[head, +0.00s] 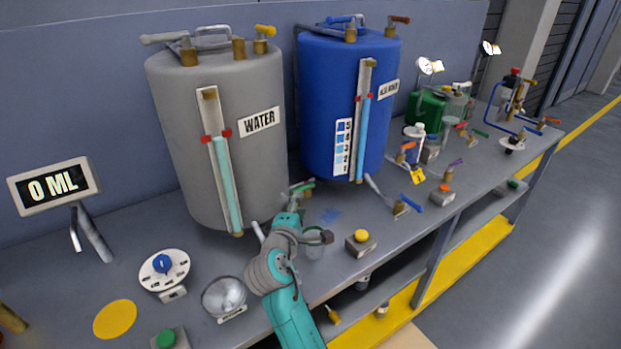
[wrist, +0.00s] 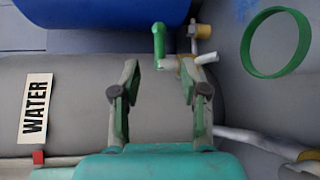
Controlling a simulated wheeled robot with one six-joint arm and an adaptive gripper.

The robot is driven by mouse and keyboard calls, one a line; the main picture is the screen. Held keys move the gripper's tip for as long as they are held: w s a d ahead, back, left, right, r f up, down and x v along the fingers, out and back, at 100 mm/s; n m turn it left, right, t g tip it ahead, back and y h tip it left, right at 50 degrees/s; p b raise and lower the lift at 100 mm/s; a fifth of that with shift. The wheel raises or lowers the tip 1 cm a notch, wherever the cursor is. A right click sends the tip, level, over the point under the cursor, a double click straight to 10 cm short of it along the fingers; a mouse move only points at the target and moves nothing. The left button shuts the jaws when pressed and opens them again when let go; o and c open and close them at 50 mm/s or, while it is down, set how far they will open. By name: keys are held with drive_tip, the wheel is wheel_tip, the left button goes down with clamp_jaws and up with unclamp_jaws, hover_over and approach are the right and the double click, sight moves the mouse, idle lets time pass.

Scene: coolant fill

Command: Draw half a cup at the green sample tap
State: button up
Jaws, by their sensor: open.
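The green sample tap has a green handle (head: 303,187) at the front of the grey WATER tank (head: 185,150); in the wrist view its green lever (wrist: 158,40) and pale pipe lie just past my fingertips. My gripper (head: 295,203) is open and empty, pointing at the tap; in the wrist view the gap between its fingers (wrist: 158,85) faces the lever, with no contact visible. A clear cup (head: 314,247) with a green rim stands on the bench beside my wrist, partly hidden by it; its rim (wrist: 277,42) shows at the upper right in the wrist view.
A display (head: 54,187) reads 0 ML. The blue tank (head: 325,110) stands right of the grey one. A yellow-button box (head: 361,241), a blue-handled valve (head: 407,205), a white dial (head: 164,270) and a round gauge (head: 224,297) sit on the bench around my arm.

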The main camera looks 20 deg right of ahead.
sight(307, 189)
drive_tip(key=x, duration=1)
drive_tip(key=shift+w+d, duration=0.2)
drive_tip(key=shift+w, duration=0.15)
clamp_jaws()
